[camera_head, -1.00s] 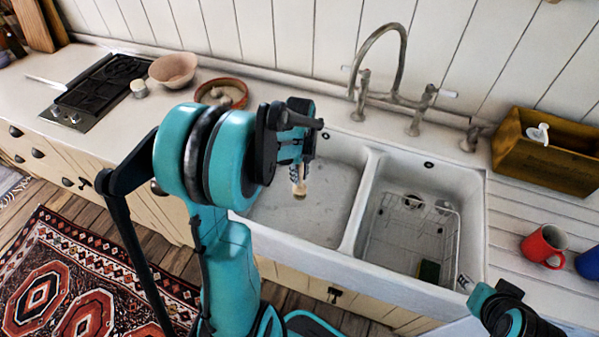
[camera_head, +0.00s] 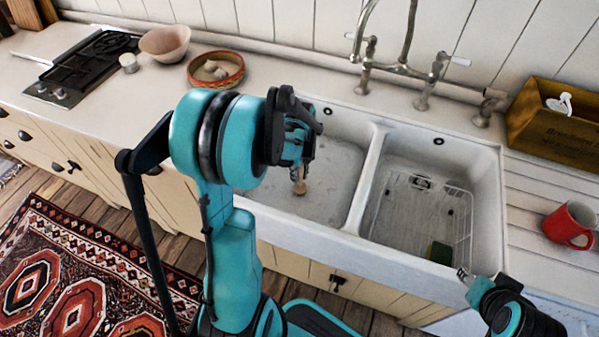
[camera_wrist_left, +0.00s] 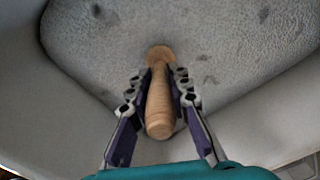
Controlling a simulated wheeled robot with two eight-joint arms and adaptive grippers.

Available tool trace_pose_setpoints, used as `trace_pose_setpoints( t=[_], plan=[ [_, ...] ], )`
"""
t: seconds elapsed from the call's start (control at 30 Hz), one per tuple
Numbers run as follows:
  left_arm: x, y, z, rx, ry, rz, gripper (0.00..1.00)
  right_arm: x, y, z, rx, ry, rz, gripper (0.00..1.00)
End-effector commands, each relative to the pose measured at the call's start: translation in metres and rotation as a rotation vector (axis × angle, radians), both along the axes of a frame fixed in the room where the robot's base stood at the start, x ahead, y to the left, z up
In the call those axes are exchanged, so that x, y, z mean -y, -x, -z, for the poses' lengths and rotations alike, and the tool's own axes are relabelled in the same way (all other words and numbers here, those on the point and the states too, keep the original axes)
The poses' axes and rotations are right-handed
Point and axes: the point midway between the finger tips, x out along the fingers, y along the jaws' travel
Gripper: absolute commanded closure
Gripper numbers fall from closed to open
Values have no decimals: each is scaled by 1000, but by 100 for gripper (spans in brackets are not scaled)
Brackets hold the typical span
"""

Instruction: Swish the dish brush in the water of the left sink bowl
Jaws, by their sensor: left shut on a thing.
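The dish brush shows as a wooden handle (camera_wrist_left: 160,100) between the fingers of my left gripper (camera_wrist_left: 160,88) in the left wrist view, pointing down into the left bowl. In the head view its wooden end (camera_head: 299,186) shows just below my left gripper (camera_head: 297,160). The left gripper is shut on the handle. The brush's far end is hidden or too small to tell. The left sink bowl (camera_head: 335,175) has a grey, mottled bottom; I cannot tell the water level. My right gripper (camera_head: 467,277) shows only in part at the lower right, by the sink's front edge.
The right bowl (camera_head: 400,205) holds a wire rack and a green sponge (camera_head: 440,252). The tap (camera_head: 405,60) stands behind the divider. A wooden box (camera_head: 550,130) and a red mug (camera_head: 570,225) are at right. A terracotta dish (camera_head: 215,70) and a bowl (camera_head: 165,42) are at left.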

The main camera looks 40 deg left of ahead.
Motion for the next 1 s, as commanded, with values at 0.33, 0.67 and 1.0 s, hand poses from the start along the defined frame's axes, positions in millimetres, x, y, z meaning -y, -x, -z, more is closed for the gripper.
trace_pose_setpoints(
  t=[0.33, 0.67, 1.0],
  plan=[
    [35, -8, 8, 0, 0, 3, 100, 0, 0, 4, 0, 0, 0, 60],
    [27, -7, 8, 0, 0, -4, 100, 0, 0, 2, 0, 0, 0, 60],
    [-14, 3, 8, 0, 0, -4, 100, 0, 0, 1, 0, 0, 0, 60]
  ],
)
